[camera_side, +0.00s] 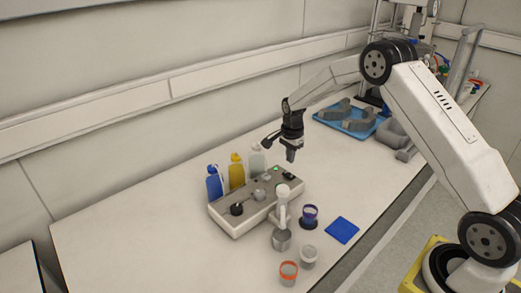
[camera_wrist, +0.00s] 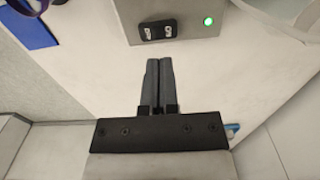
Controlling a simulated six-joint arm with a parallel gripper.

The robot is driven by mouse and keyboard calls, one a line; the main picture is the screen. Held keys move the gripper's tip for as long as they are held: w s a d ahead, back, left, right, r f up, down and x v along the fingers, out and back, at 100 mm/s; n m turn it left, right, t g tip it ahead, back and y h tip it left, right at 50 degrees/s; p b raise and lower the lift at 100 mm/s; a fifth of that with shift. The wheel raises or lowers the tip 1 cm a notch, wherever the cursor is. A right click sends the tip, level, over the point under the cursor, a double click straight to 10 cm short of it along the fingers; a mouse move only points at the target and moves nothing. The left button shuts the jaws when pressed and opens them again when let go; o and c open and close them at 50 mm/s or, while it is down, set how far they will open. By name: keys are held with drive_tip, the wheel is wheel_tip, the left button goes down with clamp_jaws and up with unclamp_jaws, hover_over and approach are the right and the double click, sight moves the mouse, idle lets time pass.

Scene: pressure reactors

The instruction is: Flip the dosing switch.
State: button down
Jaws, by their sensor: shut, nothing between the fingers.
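The dosing unit (camera_side: 236,220) is a light box with knobs on top, standing on the white bench in the side view. In the wrist view, its near end (camera_wrist: 190,10) carries a black rocker switch (camera_wrist: 158,30) beside a lit green light (camera_wrist: 208,21). My gripper (camera_side: 291,158) is above the far right end of the unit in the side view. In the wrist view, my gripper (camera_wrist: 159,64) is shut and empty, its fingertips pointing toward the switch, with a gap between them in the picture. Which side of the switch is pressed is too small to tell.
Blue (camera_side: 214,183), yellow (camera_side: 236,171) and white (camera_side: 257,162) bottles stand behind the unit. A metal cup (camera_side: 281,240), other small cups (camera_side: 288,273) and a blue pad (camera_side: 342,230) are in front. A blue tray (camera_side: 366,125) with grey parts lies farther back. The left bench is clear.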

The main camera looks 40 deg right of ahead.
sight(292, 176)
wheel_tip(292, 176, up, 9)
idle(0.4)
drive_tip(key=shift+s, duration=0.15)
drive_tip(key=shift+s+r, duration=0.1)
drive_tip(key=shift+s, duration=0.45)
idle(0.3)
wheel_tip(292, 176, down, 14)
drive_tip(key=shift+f, duration=0.1)
idle(0.7)
